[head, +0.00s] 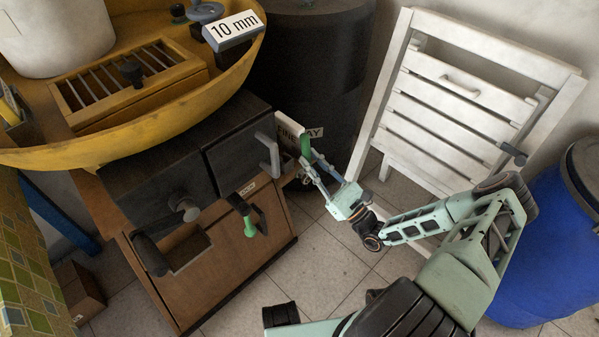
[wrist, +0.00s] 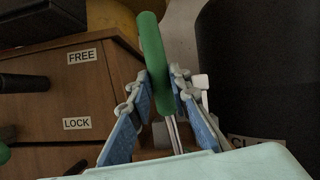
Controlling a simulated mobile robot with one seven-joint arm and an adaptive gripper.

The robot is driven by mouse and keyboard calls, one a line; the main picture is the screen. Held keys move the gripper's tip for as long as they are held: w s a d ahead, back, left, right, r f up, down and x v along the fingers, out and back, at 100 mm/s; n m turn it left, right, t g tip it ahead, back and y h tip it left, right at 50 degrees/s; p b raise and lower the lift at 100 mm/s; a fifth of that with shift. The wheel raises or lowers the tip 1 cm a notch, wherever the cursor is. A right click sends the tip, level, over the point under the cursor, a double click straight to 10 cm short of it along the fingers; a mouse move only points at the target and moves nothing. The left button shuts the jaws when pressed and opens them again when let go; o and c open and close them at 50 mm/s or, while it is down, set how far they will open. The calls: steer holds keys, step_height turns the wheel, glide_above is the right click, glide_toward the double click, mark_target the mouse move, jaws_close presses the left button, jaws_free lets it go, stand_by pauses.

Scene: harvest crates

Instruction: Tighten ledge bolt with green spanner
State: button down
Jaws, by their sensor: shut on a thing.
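My gripper (head: 309,166) is shut on a green handle (head: 305,145), which I take to be the green spanner. In the wrist view, the green handle (wrist: 153,55) stands between the blue-padded fingers (wrist: 160,98), with a thin metal shaft running back toward the palm. The shaft's far end is hidden. In the head view, the gripper is in the air right of the wooden cabinet (head: 235,270). I cannot clearly pick out the ledge bolt. A grey block with a "10 mm" label (head: 232,27) sits on the yellow basin's rim.
A second green handle (head: 249,226) hangs on the cabinet front. FREE (wrist: 82,57) and LOCK (wrist: 77,124) labels mark the cabinet. The yellow basin (head: 150,142), a dark barrel (head: 310,60), a white folding chair (head: 455,110) and a blue barrel (head: 545,250) surround the arm. Floor is clear between.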

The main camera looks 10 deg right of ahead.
steer(key=shift+s+d, duration=0.8)
steer(key=shift+s, duration=0.25)
steer(key=shift+s+d, duration=0.1)
steer(key=shift+s, duration=0.1)
steer(key=s+d, duration=0.1)
steer(key=s+d+p, duration=0.1)
steer(key=s, duration=0.1)
steer(key=shift+d, duration=0.15)
steer(key=shift+s+d+f+b, duration=0.1)
steer(key=shift+b, duration=0.25)
